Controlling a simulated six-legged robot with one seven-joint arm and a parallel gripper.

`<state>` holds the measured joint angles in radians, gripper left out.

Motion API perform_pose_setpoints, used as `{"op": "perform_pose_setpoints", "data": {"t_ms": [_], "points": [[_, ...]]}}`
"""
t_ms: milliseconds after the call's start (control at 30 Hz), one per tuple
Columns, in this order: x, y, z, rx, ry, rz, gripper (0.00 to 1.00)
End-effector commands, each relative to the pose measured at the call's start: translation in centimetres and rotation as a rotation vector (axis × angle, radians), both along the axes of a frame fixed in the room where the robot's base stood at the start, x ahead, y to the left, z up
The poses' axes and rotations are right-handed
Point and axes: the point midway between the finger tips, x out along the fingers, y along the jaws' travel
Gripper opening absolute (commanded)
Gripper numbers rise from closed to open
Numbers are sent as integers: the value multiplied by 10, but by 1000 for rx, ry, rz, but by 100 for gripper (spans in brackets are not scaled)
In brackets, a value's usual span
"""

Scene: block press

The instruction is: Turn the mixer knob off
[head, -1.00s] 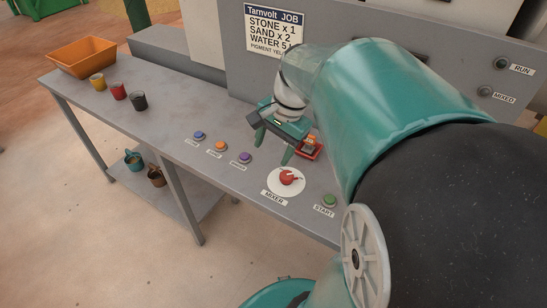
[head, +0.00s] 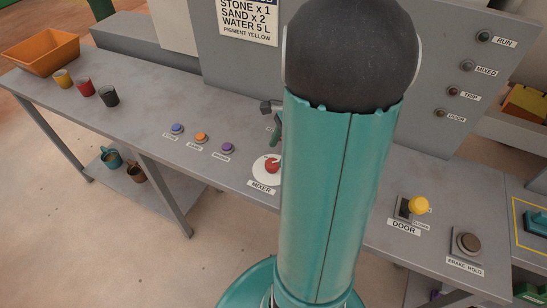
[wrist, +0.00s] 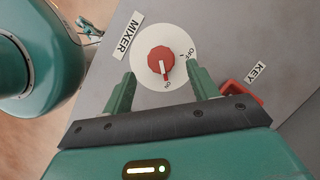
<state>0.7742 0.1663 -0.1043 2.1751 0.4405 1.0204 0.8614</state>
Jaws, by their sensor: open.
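The red mixer knob (wrist: 160,60) sits on a round white dial plate (wrist: 182,50) in the wrist view. Its white pointer line points at the ON mark, and the OFF mark is at the upper right of the plate. In the head view the knob (head: 271,166) shows beside my arm, above its MIXER label (head: 262,187). My gripper (wrist: 160,71) is open, one finger on each side of the knob, with visible gaps to it. In the head view my arm hides most of the gripper.
A red KEY holder (wrist: 242,92) is close to the right finger. Purple (head: 227,148), orange (head: 201,137) and blue (head: 177,128) buttons lie left of the knob. A yellow DOOR switch (head: 418,205) and BRAKE HOLD button (head: 467,243) are at the right.

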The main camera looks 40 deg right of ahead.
Motion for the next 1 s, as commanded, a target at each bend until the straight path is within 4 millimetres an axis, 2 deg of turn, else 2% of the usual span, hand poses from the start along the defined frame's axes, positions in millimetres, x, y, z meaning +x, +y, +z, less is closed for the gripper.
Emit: {"op": "perform_pose_setpoints", "data": {"t_ms": [100, 233, 600, 667, 833, 1000], "points": [[4, 7, -20, 3, 2, -1, 59], [8, 12, -34, 2, 1, 1, 59], [11, 14, -41, 0, -1, 0, 59], [11, 14, -41, 0, -1, 0, 49], [11, 14, -41, -1, -1, 1, 16], [11, 14, -41, 0, -1, 4, 15]]}}
